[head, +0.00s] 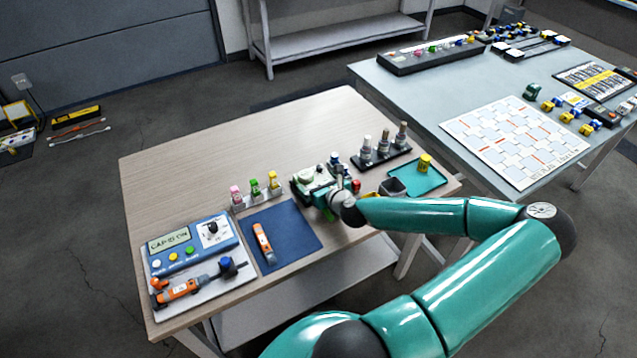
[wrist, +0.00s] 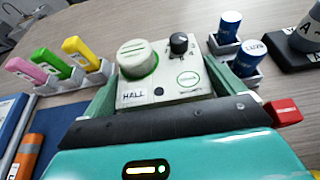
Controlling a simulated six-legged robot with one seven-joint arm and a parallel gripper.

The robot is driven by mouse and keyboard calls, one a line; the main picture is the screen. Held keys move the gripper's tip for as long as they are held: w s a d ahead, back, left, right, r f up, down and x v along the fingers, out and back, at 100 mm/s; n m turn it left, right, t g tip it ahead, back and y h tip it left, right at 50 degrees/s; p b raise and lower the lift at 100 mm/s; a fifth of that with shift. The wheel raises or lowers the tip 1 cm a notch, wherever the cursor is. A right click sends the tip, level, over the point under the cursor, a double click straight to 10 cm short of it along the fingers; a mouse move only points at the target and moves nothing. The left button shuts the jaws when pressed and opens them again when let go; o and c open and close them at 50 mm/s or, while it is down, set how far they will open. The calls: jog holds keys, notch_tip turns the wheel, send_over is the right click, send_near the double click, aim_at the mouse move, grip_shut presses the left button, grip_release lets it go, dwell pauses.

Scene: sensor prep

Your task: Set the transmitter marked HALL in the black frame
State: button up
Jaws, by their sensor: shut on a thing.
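The pale transmitter marked HALL (wrist: 170,72) sits between the two green fingers of my gripper (wrist: 163,84) in the wrist view. It has a round cap, a dark knob and a round green outline on its face, and the HALL label is readable. In the head view the transmitter (head: 308,176) is at the right-middle of the wooden table, and my gripper (head: 320,190) is shut on it, partly hidden by my wrist. I cannot tell whether its underside touches the table. I cannot pick out the black frame for sure in either view.
A holder with pink, green and yellow sticks (head: 256,190) stands left of the transmitter. Blue capped cylinders (wrist: 230,27) stand close on its right. A blue mat (head: 290,225) lies front left.

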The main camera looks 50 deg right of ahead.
jog(key=o, duration=0.8)
jog(key=shift+o, duration=0.2)
jog(key=shift+r, duration=0.7)
jog(key=shift+r, duration=2.9)
jog(key=shift+s, duration=0.1)
